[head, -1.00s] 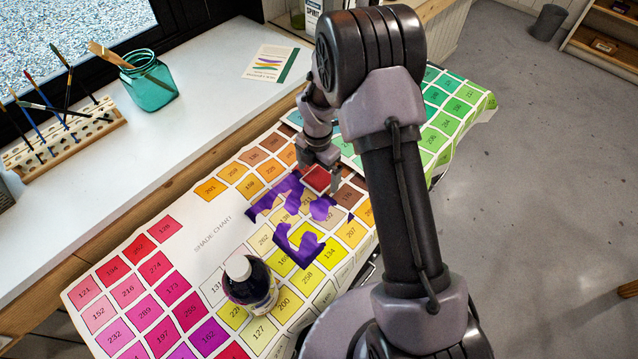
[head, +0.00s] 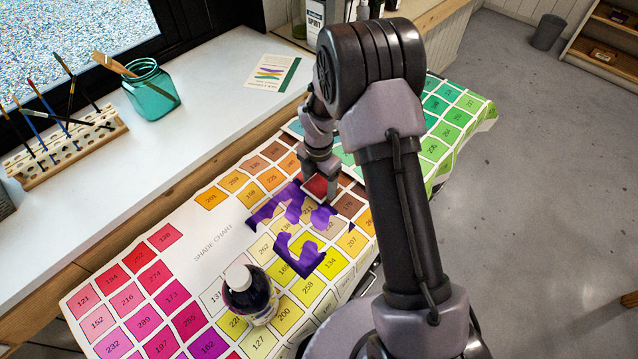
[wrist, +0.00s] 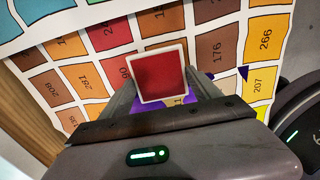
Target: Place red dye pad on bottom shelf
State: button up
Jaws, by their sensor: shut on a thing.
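The red dye pad (head: 317,187) is a small square red block with a pale rim. It sits between the jaws of my gripper (head: 318,180), over the shade chart (head: 215,240) near the purple stain. In the wrist view the pad (wrist: 160,77) shows red face up, with a finger on each side, and my gripper (wrist: 163,98) is shut on it. I cannot tell whether the pad still touches the chart. A wooden shelf unit (head: 580,59) stands at the far right of the head view, cut by the frame edge.
A dark bottle with a white cap (head: 250,295) stands on the chart in front. A teal jar (head: 150,92) and a brush rack (head: 70,150) are on the white sill. A dark bin (head: 547,32) stands beside the shelf unit. The grey floor (head: 540,180) between is mostly clear.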

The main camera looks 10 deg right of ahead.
aim_at(319, 187)
notch_tip(319, 187, up, 3)
jog(key=shift+s+p, duration=0.15)
jog(key=shift+p, duration=0.55)
jog(key=s+d+p, duration=0.1)
jog(key=s, duration=0.4)
jog(key=s+d+p, duration=0.1)
jog(key=s, duration=0.4)
jog(key=s+d+r, duration=0.1)
jog(key=s+d, duration=0.1)
jog(key=s, duration=0.3)
jog(key=shift+s+p, duration=0.1)
jog(key=shift+p, duration=0.3)
jog(key=w+a+r+m, duration=0.1)
jog(key=w+r+m, duration=0.1)
jog(key=m, duration=0.6)
jog(key=w+a+r+m+b, duration=0.1)
jog(key=w+r+m, duration=0.1)
jog(key=r+m, duration=0.3)
jog(key=w+a+r+m, duration=0.1)
jog(key=w+r+m, duration=0.1)
jog(key=m, duration=0.9)
jog(key=shift+w+a+r+m+b, duration=0.25)
jog(key=shift+r+m+b, duration=0.15)
jog(key=shift+r, duration=0.25)
